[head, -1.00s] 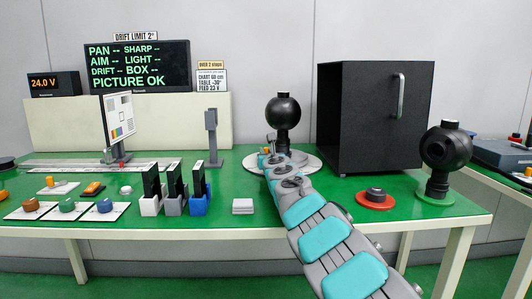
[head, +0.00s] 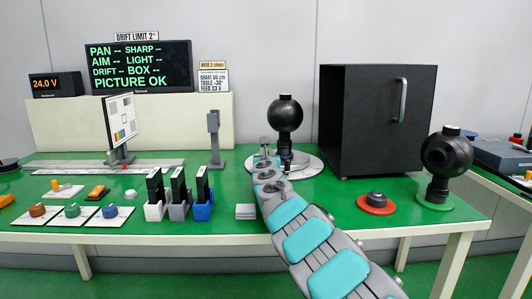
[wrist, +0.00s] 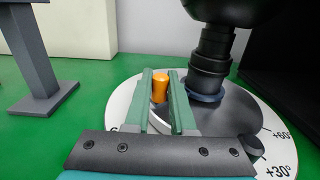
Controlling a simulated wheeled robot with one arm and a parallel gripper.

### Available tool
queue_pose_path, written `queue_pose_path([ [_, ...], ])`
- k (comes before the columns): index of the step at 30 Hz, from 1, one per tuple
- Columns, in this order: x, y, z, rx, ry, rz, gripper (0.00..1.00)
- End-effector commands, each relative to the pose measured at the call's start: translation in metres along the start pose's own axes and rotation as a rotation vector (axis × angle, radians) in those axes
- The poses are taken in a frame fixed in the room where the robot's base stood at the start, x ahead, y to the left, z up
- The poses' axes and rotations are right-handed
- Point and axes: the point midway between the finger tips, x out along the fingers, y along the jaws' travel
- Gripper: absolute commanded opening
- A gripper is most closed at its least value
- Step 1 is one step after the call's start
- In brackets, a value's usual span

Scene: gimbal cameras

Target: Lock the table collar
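The round table (head: 310,165) is a pale disc with angle marks, and a black ball-shaped unit (head: 286,112) stands on it on a short post. In the wrist view, the table rim (wrist: 118,112) shows with +30° and +60° marks at the right. A small orange knob (wrist: 160,88) stands at the table's left part; I cannot tell whether it belongs to the collar. My gripper (wrist: 160,76) has its green fingers on either side of this knob. Whether they touch it is unclear. In the head view, my gripper (head: 266,148) is at the table's left edge.
A black box with a handle (head: 378,120) stands right of the table. A red-based knob (head: 376,200) and a second black ball unit (head: 446,155) are at the front right. A grey post (head: 214,140) stands left of my gripper. The monitor (head: 138,66) reads PICTURE OK.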

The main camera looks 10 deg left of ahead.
Motion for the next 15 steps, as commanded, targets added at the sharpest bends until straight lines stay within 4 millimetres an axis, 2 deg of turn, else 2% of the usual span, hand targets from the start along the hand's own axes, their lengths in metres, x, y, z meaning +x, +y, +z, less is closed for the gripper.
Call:
queue_pose_path([
  [1,0.0,0.0,0.0004,0.0,0.0,0.0,0.29],
  [7,0.0001,-0.0001,-0.0001,0.0,0.0,0.0,0.52],
  [15,-0.0002,-0.0001,-0.0004,0.0,0.001,0.0,0.52],
])
